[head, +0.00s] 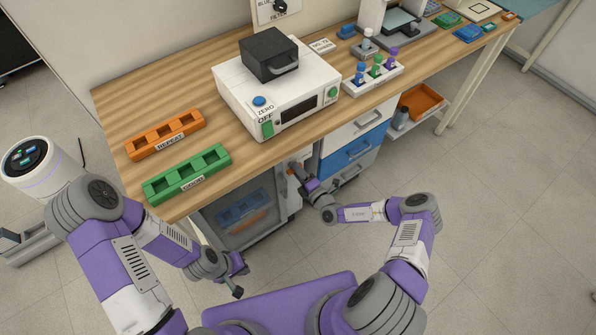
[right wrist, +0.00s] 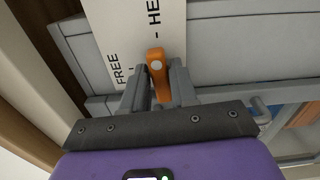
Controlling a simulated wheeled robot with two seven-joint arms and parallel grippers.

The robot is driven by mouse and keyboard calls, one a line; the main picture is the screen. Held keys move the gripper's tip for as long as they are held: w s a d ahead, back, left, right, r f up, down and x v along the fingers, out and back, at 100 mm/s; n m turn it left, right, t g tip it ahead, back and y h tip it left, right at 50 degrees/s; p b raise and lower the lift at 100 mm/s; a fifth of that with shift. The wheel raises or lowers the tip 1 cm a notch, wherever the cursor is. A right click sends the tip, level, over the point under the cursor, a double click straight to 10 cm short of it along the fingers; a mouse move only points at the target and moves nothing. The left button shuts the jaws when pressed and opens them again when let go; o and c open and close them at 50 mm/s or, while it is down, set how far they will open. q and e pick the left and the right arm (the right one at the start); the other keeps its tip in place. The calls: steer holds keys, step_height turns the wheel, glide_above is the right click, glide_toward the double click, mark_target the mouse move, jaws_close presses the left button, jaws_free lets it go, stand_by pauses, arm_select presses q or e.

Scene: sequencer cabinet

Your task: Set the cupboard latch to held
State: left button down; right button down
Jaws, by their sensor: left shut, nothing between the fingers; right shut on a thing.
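The cupboard (head: 205,230) is under the left part of the bench, with a grey-framed see-through door. Its latch is an orange lever (right wrist: 157,70) in front of a white label plate (right wrist: 118,40) reading "FREE" and "HE", the rest of that word being out of frame. My right gripper (right wrist: 156,88) is shut on the orange lever, one finger on each side. In the head view the right gripper (head: 293,170) is at the cupboard's upper right edge, and the lever is mostly hidden. My left gripper (head: 238,280) is shut and empty, low in front of the cupboard.
A blue rack (head: 243,206) and an orange rack show inside the cupboard. The drawer unit (head: 352,150) stands just right of my right gripper. The bench top (head: 120,100) above carries green and orange trays and a white device (head: 235,90). Floor to the right is clear.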

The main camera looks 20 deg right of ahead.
steer(key=shift+m, duration=0.5)
steer(key=c, duration=1)
jaws_free()
steer(key=shift+c, duration=0.2)
steer(key=shift+s, duration=0.1)
steer(key=p+v, duration=0.1)
steer(key=v, duration=0.6)
steer(key=shift+s+p, duration=0.15)
steer(key=shift+p, duration=0.15)
steer(key=shift+d, duration=0.1)
